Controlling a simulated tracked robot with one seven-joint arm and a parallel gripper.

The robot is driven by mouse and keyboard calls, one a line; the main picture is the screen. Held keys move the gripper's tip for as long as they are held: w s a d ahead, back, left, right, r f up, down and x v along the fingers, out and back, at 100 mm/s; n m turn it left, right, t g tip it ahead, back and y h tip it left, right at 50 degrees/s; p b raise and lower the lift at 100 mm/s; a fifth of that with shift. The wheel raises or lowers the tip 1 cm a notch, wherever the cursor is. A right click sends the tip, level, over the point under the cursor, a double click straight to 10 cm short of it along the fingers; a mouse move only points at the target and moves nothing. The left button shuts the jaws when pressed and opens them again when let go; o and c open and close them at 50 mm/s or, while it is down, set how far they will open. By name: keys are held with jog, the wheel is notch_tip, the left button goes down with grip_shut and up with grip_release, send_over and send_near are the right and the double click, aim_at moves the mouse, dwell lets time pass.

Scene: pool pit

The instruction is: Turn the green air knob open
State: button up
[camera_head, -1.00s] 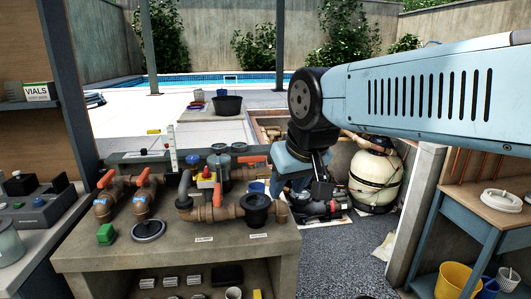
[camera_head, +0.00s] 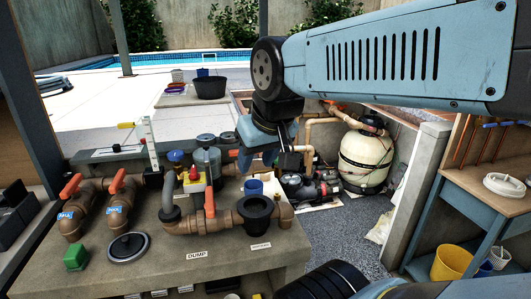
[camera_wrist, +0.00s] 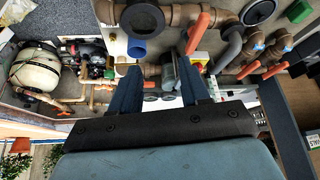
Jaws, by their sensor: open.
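A small green knob-like block (camera_head: 76,257) sits at the front left of the grey bench, beside a black round disc. I cannot tell whether it is the air knob, nor its turn position. It also shows at the upper right edge of the wrist view (camera_wrist: 299,11). My gripper (camera_wrist: 161,85) is open, its two blue fingers apart with nothing held between them. In the head view my gripper hangs over the back right of the bench, well away from the green block; its fingertips are hard to make out there.
The bench (camera_head: 215,270) carries brown pipes with orange handles, a black open cup (camera_head: 258,211), a blue cup (camera_head: 254,187) and a grey canister (camera_head: 207,160). A cream tank (camera_head: 363,160) stands behind right. A blue side table (camera_head: 490,200) is at right.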

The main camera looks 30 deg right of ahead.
jog(key=shift+o, duration=0.8)
jog(key=shift+w+r, duration=0.1)
jog(key=shift+w, duration=0.05)
jog(key=shift+w+d+r+m, duration=0.2)
jog(key=shift+w+d+m, duration=0.05)
jog(key=shift+w+m, duration=0.05)
jog(key=w+d+r+m+g, duration=0.2)
jog(key=w+d+m+g, duration=0.4)
jog(key=w+d+m, duration=0.8)
jog(key=f, duration=0.4)
jog(key=w+d+f+n, duration=0.1)
jog(key=f, duration=0.4)
jog(key=w+f+n, duration=0.1)
jog(key=f, duration=0.3)
jog(key=shift+w+d+f, duration=0.1)
jog(key=shift+d+f, duration=0.1)
jog(key=c, duration=1)
jog(key=shift+d, duration=0.1)
jog(key=shift+c, duration=0.2)
jog(key=shift+n, duration=0.3)
